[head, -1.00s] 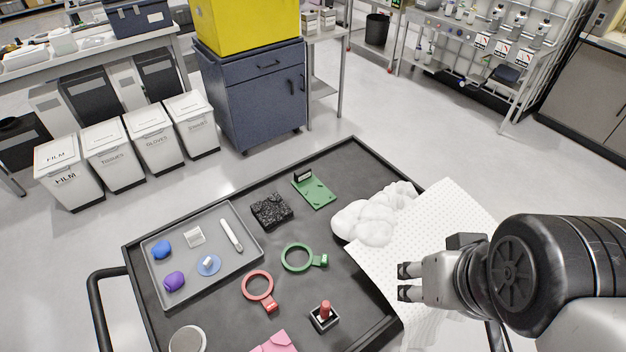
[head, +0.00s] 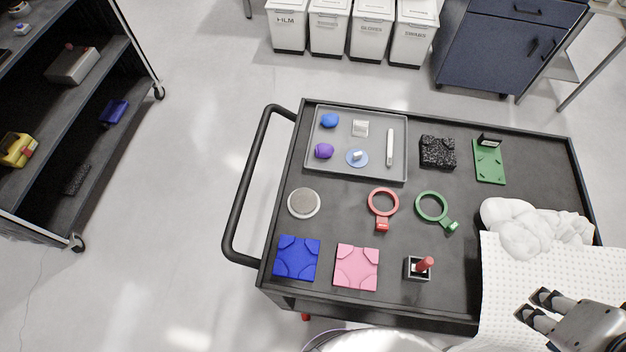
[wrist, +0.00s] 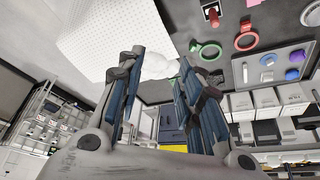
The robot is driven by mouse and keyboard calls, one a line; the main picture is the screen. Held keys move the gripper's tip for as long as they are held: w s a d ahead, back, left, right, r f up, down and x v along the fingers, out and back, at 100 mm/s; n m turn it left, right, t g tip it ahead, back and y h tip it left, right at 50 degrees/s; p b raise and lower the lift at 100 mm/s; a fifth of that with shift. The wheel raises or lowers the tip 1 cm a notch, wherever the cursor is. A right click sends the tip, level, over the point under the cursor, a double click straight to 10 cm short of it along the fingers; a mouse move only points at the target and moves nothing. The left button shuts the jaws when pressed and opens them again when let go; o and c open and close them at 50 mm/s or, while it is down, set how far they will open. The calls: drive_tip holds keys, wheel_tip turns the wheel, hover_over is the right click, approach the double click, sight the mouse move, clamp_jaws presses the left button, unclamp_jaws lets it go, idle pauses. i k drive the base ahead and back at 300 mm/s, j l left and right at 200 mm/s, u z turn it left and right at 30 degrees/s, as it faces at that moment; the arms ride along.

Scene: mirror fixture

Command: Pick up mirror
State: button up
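A round disc (head: 304,203) with a grey face and pale rim lies flat on the left part of the black cart top (head: 330,215). It looks like the mirror, though I cannot be certain. It also shows at the top right corner of the wrist view (wrist: 312,14), partly cut off. A green plate with a black upright piece (head: 489,160) sits at the cart's back right. My gripper (head: 531,304) is open and empty over the white dotted sheet at the front right, far from the disc. Its two fingers (wrist: 160,58) stand apart in the wrist view.
A grey tray (head: 398,172) with small items is at the back left. Red (head: 383,203) and green (head: 435,208) rings, a blue plate (head: 297,258), a pink plate (head: 357,267), and a red-handled stamp (head: 420,267) lie nearby. White crumpled material (head: 520,228) is at right.

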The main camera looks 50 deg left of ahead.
sight(304, 201)
drive_tip(key=u, duration=2.15)
drive_tip(key=j+z, duration=0.25)
drive_tip(key=i+j+z, duration=0.2)
drive_tip(key=j, duration=0.15)
drive_tip(key=k+l, duration=0.05)
drive_tip(key=k, duration=0.05)
